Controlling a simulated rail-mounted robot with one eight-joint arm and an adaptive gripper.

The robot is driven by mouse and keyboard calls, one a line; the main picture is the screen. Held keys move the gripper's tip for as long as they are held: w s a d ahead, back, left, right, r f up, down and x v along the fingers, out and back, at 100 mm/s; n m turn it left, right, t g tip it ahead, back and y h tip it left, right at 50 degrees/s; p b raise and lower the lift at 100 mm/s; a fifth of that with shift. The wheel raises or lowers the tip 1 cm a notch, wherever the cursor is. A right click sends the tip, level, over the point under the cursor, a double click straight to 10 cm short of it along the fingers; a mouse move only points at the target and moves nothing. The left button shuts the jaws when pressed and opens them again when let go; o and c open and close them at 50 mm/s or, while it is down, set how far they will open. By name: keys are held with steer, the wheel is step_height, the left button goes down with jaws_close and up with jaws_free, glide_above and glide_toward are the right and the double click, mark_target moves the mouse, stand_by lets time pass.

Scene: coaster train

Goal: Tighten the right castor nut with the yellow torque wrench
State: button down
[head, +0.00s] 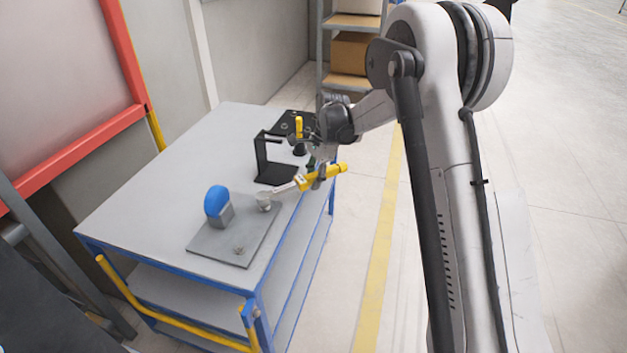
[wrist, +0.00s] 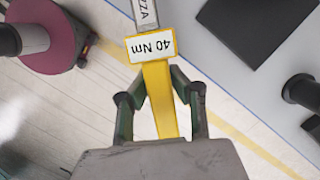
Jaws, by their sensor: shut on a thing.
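The yellow torque wrench (head: 334,173) is in my gripper (head: 316,178), held low over the right edge of the workbench. In the wrist view my gripper (wrist: 160,92) is shut on the yellow handle (wrist: 158,85), which bears a "40 Nm" label. The grey shaft points left in the head view, and its tip is close to a silver castor nut (head: 264,203) on the grey plate (head: 213,243). I cannot tell whether the tip touches or fits around it. Another small nut-like part (head: 238,250) sits near the plate's front. A blue castor wheel (head: 217,200) stands upright on the plate.
A black stand (head: 262,160) with another yellow-handled tool (head: 298,127) stands at the back right of the bench (head: 150,180), close to my gripper. The bench's left part is clear. Shelves with boxes (head: 352,52) stand behind. Open floor lies to the right.

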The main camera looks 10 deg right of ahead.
steer(key=shift+s+d+m+t+b, duration=0.2)
steer(key=shift+s+m+b, duration=0.15)
steer(key=shift+s+m, duration=0.35)
steer(key=shift+s+d+m+t+b, duration=0.15)
steer(key=shift+s+m+b, duration=0.25)
steer(key=shift+s, duration=0.5)
stand_by(1.1)
steer(key=shift+w, duration=0.1)
steer(key=shift+w+n, duration=0.3)
steer(key=shift+r, duration=0.2)
steer(key=shift+a+p+v, duration=0.2)
steer(key=shift+p+v, duration=0.2)
steer(key=shift+v, duration=0.65)
steer(key=shift+a+p+v, duration=0.25)
steer(key=shift+p+v, duration=0.15)
steer(key=shift+v, duration=0.6)
steer(key=shift+a, duration=0.1)
